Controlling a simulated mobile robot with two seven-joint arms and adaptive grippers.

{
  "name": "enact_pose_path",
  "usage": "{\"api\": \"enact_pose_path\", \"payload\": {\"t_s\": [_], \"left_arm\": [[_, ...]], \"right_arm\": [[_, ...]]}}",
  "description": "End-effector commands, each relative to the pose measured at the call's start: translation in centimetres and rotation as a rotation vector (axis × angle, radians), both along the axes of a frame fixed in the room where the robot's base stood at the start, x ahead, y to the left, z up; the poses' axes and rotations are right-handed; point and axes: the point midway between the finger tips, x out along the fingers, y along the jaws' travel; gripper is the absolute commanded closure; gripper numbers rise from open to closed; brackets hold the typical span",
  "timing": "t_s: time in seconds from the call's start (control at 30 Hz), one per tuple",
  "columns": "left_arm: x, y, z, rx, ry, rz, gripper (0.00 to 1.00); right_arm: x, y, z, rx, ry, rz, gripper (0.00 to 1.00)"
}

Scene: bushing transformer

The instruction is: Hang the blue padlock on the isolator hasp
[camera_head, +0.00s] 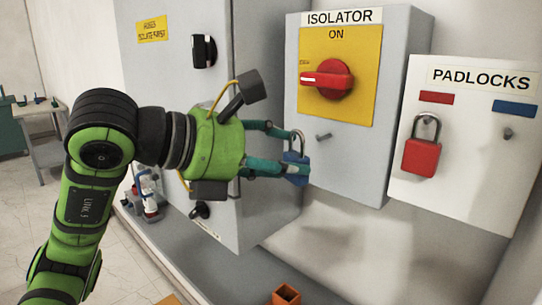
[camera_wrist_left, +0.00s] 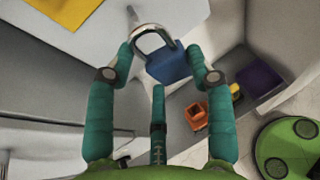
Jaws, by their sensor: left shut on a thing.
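The blue padlock (camera_head: 295,172) is between the fingers of my left gripper (camera_head: 296,150), its steel shackle pointing up. In the left wrist view the padlock (camera_wrist_left: 168,62) sits between the fingertips (camera_wrist_left: 160,65), its shackle toward the top of the picture. My left gripper is shut on it. The isolator hasp (camera_head: 323,137) is a small grey peg on the front of the isolator box (camera_head: 345,165), below the yellow plate. In the head view the padlock appears left of and slightly below the hasp; the gap in depth is hard to judge. My right gripper is not in view.
The red rotary switch (camera_head: 327,79) is above the hasp. A white padlocks board (camera_head: 465,180) at right carries a red padlock (camera_head: 421,155) and an empty peg (camera_head: 508,133) under a blue label. An orange container (camera_head: 286,294) is below. A grey cabinet (camera_head: 160,80) stands left.

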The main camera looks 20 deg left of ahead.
Motion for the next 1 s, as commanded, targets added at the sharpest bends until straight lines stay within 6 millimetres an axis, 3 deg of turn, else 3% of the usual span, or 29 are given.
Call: {"api": "enact_pose_path", "payload": {"t_s": [0.83, 1.0], "left_arm": [[4.8, -1.8, -0.3, -0.002, 0.001, 0.001, 0.82], [5.5, -2.0, -1.0, 0.000, 0.000, 0.000, 0.82]], "right_arm": [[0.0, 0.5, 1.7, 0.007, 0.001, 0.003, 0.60], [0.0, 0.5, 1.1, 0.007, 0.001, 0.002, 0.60]]}}
